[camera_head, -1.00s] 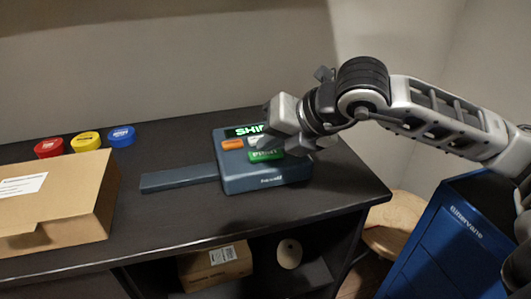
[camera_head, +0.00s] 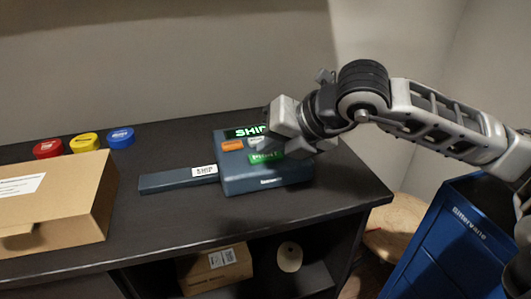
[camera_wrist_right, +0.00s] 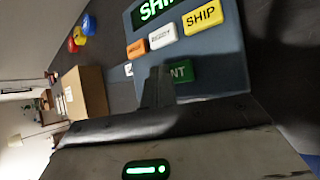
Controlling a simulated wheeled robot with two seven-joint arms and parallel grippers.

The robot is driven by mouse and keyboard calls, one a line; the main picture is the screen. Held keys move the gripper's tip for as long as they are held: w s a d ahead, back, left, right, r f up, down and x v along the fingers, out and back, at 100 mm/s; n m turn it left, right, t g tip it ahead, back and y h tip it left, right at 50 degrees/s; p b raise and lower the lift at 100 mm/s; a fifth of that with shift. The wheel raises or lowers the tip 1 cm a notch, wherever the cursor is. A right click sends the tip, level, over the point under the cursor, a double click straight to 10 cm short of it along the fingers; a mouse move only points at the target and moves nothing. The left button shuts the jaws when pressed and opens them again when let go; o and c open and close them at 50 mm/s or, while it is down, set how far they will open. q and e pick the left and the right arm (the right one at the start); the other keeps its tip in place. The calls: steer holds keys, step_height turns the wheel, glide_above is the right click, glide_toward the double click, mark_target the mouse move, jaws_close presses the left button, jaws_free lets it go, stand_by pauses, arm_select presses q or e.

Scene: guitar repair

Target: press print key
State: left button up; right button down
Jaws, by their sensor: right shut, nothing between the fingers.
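The label printer (camera_head: 240,180) is a dark blue box on the dark bench, with a lit display (camera_head: 246,131) reading SHIP. Its green print key (camera_head: 265,157) is at the front right of the top, partly hidden by my right gripper in the wrist view (camera_wrist_right: 182,71). A white label (camera_head: 205,171) marked SHIP lies on the printer's left arm. My right gripper (camera_wrist_right: 158,82) is shut and empty, its tips over or at the left part of the green key; contact cannot be told. My left gripper is not in view.
An orange key (camera_head: 232,146), a white key (camera_wrist_right: 161,35) and a yellow SHIP key (camera_wrist_right: 202,17) sit beside the display. A cardboard box (camera_head: 85,215) stands at the left, with red, yellow and blue rolls (camera_head: 121,138) behind. A blue cabinet (camera_head: 450,240) stands at the right.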

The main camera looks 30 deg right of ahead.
mark_target(271, 158)
steer(key=shift+r+p, duration=0.35)
steer(key=shift+r, duration=0.45)
steer(key=shift+r+p, duration=1.65)
steer(key=shift+r, duration=0.9)
